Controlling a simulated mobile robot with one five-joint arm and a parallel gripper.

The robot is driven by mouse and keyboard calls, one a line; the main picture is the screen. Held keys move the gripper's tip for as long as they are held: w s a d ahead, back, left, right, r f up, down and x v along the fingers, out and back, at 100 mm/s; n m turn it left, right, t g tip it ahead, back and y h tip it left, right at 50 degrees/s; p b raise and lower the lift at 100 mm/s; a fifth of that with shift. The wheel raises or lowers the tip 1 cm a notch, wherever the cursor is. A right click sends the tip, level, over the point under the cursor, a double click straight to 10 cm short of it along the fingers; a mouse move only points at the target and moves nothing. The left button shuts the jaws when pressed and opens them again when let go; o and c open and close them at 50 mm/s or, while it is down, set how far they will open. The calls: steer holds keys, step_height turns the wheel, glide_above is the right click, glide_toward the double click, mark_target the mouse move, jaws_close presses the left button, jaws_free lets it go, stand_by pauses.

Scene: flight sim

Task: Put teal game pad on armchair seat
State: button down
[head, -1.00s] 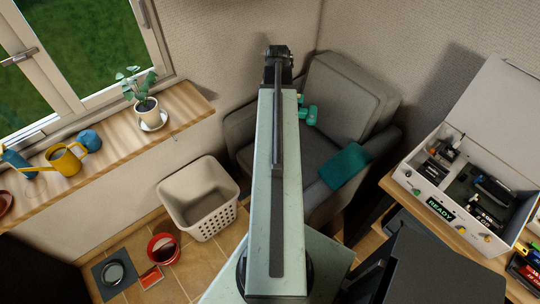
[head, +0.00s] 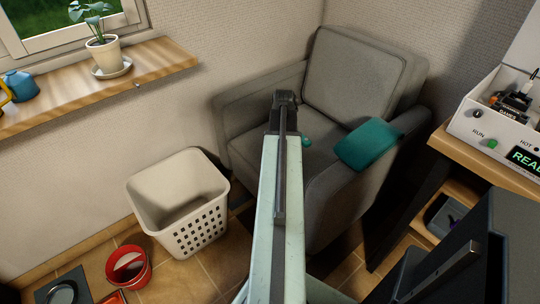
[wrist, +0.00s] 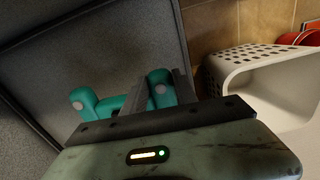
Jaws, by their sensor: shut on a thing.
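My gripper (wrist: 158,88) is shut on the teal game pad (wrist: 83,100) in the wrist view, with parts of the pad showing on both sides of a finger. In the head view only a small teal piece of the game pad (head: 307,142) shows beside my arm, which hides my gripper. The grey armchair (head: 352,75) stands in the corner. Its seat (head: 318,160) lies behind the pad in the head view, partly covered by my arm. Grey upholstery also fills the left of the wrist view (wrist: 60,45). I cannot tell the gap between pad and seat.
A teal cloth (head: 368,145) lies over the armchair's right armrest. A white laundry basket (head: 180,205) stands on the floor left of the chair. A red bucket (head: 128,267) is nearby. A wooden desk (head: 480,160) with a white case (head: 510,160) stands at right.

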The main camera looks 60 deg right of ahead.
step_height(320, 180, down, 3)
steer(key=shift+f+n+b, duration=0.1)
steer(key=shift+n+b, duration=0.2)
steer(key=shift+b, duration=0.35)
steer(key=shift+d+r, duration=0.15)
steer(key=shift+r, duration=0.05)
steer(key=w+d, duration=0.3)
steer(key=w, duration=0.1)
steer(key=w+d+f, duration=0.1)
steer(key=w+d, duration=0.2)
steer(key=w, duration=0.2)
steer(key=w+d+b, duration=0.1)
steer(key=w+d, duration=0.1)
steer(key=w, duration=0.2)
steer(key=shift+w+d+f, duration=0.2)
steer(key=shift+d+f, duration=0.05)
steer(key=shift+d, duration=0.15)
step_height(320, 180, down, 4)
steer(key=b, duration=0.4)
steer(key=shift+r, duration=0.25)
steer(key=shift+f, duration=0.2)
steer(key=c, duration=1)
jaws_free()
steer(key=shift+o, duration=0.2)
steer(key=shift+r, duration=0.1)
